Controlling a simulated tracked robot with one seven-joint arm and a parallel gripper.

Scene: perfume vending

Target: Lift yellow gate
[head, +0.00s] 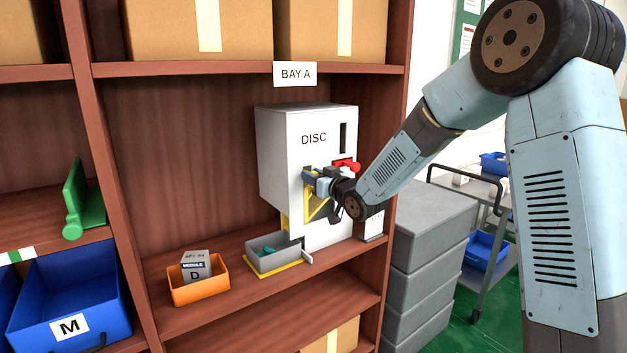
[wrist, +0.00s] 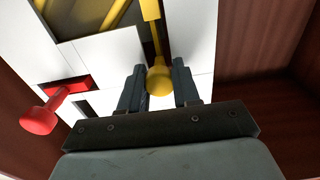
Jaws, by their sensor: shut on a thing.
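The white machine (head: 278,170) marked DISC stands on the shelf under the BAY A sign. Yellow gate parts (head: 320,209) show on its front, partly hidden behind my gripper (head: 314,181). In the wrist view the yellow gate's round knob (wrist: 159,80) sits between the two dark fingers of my gripper (wrist: 159,86), which is shut on it. A yellow rod (wrist: 155,35) runs up from the knob along a slot in the white front. Whether the gate is raised cannot be told.
A red knob (head: 353,166) sticks out just above my gripper; it also shows in the wrist view (wrist: 38,118). A grey bin (head: 272,262) with something teal inside stands below the machine. An orange bin (head: 200,291) holds a box marked D. A shelf upright is right.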

